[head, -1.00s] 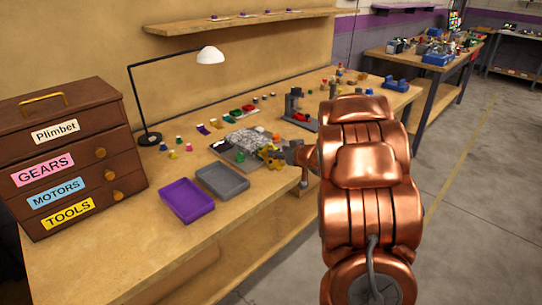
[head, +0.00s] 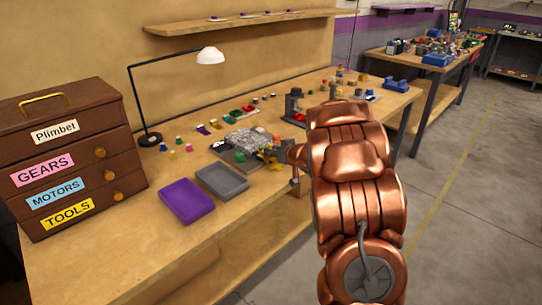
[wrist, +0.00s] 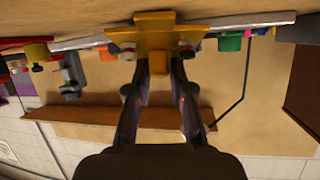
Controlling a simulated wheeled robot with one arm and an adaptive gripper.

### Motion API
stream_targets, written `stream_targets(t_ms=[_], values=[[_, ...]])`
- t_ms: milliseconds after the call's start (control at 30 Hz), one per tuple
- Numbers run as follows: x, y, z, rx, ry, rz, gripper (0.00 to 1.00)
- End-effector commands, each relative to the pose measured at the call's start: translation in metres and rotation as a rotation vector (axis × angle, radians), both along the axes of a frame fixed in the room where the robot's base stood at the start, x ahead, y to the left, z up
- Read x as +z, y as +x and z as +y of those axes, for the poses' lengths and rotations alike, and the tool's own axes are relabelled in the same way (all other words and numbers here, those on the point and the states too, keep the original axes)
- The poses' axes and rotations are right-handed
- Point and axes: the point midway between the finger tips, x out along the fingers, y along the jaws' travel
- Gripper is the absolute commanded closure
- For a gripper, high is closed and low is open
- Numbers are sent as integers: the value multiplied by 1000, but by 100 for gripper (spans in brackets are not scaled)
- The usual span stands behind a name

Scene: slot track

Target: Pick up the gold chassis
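The gold chassis (wrist: 155,40) is in the upper middle of the wrist view, a wide body with a narrow stem toward me. My gripper (wrist: 159,66) has its two fingers drawn in on both sides of that stem, seemingly in contact; the very tips are partly hidden against the gold body. In the head view my gripper (head: 279,156) reaches in from the right, and only bits of the gold chassis (head: 271,166) show by the grey plate's right end. Whether the chassis is off the surface, I cannot tell.
A purple tray (head: 187,201) and a grey tray (head: 221,181) lie nearer on the bench. Small coloured parts stand behind, with a grey press-like stand (head: 294,103) farther along. A lamp (head: 211,56) and a brown drawer cabinet (head: 70,155) are at left.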

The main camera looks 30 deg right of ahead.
Motion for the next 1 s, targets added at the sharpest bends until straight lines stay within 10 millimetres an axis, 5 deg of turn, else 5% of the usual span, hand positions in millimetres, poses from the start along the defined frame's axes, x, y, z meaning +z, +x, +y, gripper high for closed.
stream_targets(t_ms=[167,633,1000], values=[[0,0,0,0,0,0,100],[3,0,0,0,0,-1,100],[40,-1,0,0,-3,-2,100]])
